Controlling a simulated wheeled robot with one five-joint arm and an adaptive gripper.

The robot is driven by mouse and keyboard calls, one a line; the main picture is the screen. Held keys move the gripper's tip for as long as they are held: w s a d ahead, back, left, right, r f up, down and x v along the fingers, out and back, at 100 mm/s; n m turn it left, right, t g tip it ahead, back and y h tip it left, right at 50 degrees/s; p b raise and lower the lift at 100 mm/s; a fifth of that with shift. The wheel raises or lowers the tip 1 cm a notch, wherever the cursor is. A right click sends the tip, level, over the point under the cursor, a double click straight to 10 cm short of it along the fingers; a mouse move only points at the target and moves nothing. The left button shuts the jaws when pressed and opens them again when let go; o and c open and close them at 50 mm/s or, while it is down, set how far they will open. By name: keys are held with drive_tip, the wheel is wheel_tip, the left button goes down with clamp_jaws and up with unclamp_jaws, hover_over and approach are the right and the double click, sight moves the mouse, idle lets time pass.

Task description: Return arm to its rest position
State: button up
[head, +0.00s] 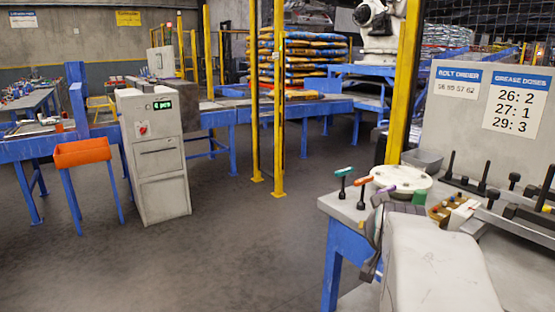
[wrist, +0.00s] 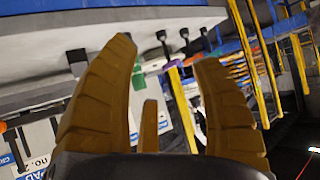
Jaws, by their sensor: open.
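My gripper (wrist: 163,52) shows in the wrist view with its ribbed tan fingers spread wide and nothing between them. In the head view my pale arm reaches in from the bottom right, over the front part of the workbench (head: 338,205). A dark part near my arm's end shows beside the bench edge, but the fingers are hard to make out there. The wrist view is tilted, with the bench surface and dark-handled tools beyond the fingers. I see no contact between the fingers and any thing.
The bench bears a round white plate (head: 400,178), several T-handled tools (head: 342,184) and a grey bin (head: 422,160). A board (head: 515,101) stands behind. A yellow post (head: 405,80) rises at the bench's back. A grey cabinet (head: 155,160) and an orange tray (head: 82,152) stand left; the middle floor is clear.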

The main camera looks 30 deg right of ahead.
drive_tip(key=w+a+r+n+y+p, duration=0.2)
drive_tip(key=a+n+y+p, duration=0.15)
drive_tip(key=a, duration=0.75)
drive_tip(key=s+a+n+g+y+p, duration=0.1)
drive_tip(key=s+a+p, duration=0.4)
drive_tip(key=a, duration=0.5)
drive_tip(key=s+a+n+g+y+p, duration=0.2)
drive_tip(key=s+a+n+y+p, duration=0.2)
drive_tip(key=a, duration=0.6)
drive_tip(key=shift+s+r+n+g+p, duration=0.3)
drive_tip(key=shift+s+n+p, duration=0.25)
drive_tip(key=shift+s+n, duration=0.65)
